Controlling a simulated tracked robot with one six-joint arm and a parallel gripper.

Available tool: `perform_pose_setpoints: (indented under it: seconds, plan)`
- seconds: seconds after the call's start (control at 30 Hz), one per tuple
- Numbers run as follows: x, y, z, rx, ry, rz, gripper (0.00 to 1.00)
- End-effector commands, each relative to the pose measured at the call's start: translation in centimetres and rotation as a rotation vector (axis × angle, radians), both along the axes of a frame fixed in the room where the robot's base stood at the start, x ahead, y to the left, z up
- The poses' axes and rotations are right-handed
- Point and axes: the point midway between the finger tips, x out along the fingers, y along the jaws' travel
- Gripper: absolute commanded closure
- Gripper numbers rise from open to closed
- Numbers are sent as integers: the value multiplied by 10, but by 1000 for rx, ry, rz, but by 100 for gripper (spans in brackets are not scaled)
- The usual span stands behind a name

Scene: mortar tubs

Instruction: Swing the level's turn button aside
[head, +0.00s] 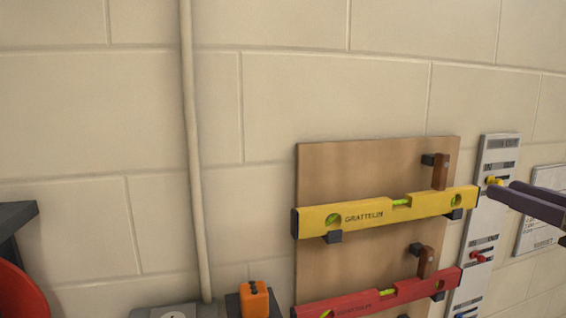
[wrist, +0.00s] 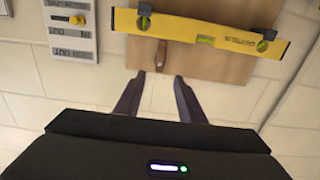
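A yellow level (head: 390,211) marked GRATTELIN rests on dark brackets on a wooden board (head: 370,165). Its brown turn button (head: 440,171) stands upright above the level's right part, its lower end at the level's top edge. In the wrist view, the level (wrist: 205,35) crosses the top, and the turn button (wrist: 161,55) lies just beyond and between my fingertips. My gripper (wrist: 158,76) is open and empty, with clear space between its fingers. In the head view, my gripper (head: 502,189) comes in from the right edge, right of the board.
A red level (head: 385,300) with its own brown turn button (head: 426,262) hangs below. A grey strip (head: 487,222) with coloured knobs stands right of the board, with a white sheet (head: 541,210) beyond. A pipe (head: 194,150) runs up the wall. An orange object (head: 254,299) sits low.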

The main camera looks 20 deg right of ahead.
Motion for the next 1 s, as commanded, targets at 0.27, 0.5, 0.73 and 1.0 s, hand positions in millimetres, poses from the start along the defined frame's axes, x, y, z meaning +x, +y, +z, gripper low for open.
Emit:
perform_pose_setpoints:
  seconds: [0.27,0.5,0.73,1.0]
  plan:
    - [2,1,-1,2,2,3,64]
    - [14,2,-1,3,3,6,64]
    - [36,3,-1,3,3,8,64]
    - [65,4,-1,3,4,8,64]
